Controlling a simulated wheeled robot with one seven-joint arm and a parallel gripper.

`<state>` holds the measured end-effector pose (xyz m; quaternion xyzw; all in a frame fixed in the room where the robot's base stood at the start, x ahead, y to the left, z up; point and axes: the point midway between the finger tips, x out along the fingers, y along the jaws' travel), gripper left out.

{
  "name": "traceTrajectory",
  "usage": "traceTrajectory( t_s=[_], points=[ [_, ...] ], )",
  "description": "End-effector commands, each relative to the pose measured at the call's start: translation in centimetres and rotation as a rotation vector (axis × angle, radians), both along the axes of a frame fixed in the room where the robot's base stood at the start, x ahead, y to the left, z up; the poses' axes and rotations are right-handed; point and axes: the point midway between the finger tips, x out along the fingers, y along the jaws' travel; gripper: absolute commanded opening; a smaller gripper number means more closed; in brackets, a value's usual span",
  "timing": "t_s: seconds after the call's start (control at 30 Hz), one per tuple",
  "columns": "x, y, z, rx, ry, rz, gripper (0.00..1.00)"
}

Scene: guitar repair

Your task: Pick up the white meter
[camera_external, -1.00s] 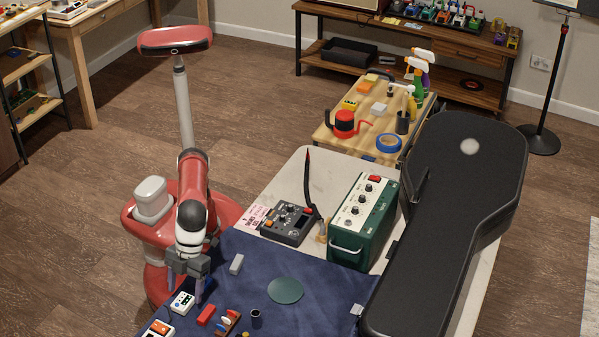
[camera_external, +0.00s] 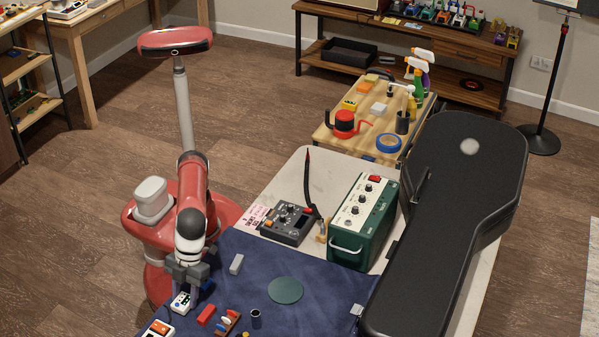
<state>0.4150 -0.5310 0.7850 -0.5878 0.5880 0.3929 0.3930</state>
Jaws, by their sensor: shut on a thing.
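The white meter (camera_external: 181,301) is a small white box with a dark display and small coloured marks on its face. It is at the left edge of the blue cloth (camera_external: 325,297). My gripper (camera_external: 184,297) points down over it and is shut on it, with its fingers at the meter's sides. The gripper body hides the meter's far end. I cannot tell whether the meter is clear of the cloth.
A white and orange device (camera_external: 159,328) lies close in front. A red block (camera_external: 206,314), a small rack (camera_external: 227,322) and a dark cup (camera_external: 256,318) stand to the right. A grey block (camera_external: 236,264) and a green disc (camera_external: 285,290) lie further back.

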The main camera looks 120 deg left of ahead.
Motion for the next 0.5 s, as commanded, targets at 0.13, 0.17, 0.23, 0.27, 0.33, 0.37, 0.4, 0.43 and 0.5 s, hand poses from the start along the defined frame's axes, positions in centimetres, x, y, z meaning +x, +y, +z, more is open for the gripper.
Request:
traceTrajectory(
  t_s=[0.13, 0.17, 0.23, 0.27, 0.33, 0.37, 0.4, 0.43, 0.5],
  points=[
    [0.0, 0.0, 0.9, -0.001, 0.0, -0.001, 0.15],
    [0.0, -0.1, 1.2, -0.002, 0.0, -0.001, 0.15],
    [0.0, -0.1, 2.3, -0.002, 0.0, -0.001, 0.15],
    [0.0, -0.1, 3.0, -0.004, -0.001, -0.001, 0.15],
    [0.0, -0.1, 4.8, -0.004, -0.002, 0.0, 0.15],
    [0.0, -0.1, 5.7, -0.005, -0.002, 0.0, 0.15],
    [0.1, -0.2, 7.0, -0.005, -0.002, 0.0, 0.15],
    [0.0, -0.1, 7.9, -0.004, -0.003, -0.001, 0.15],
    [0.1, -0.3, 8.1, -0.003, 0.0, -0.002, 0.15]
  ],
)
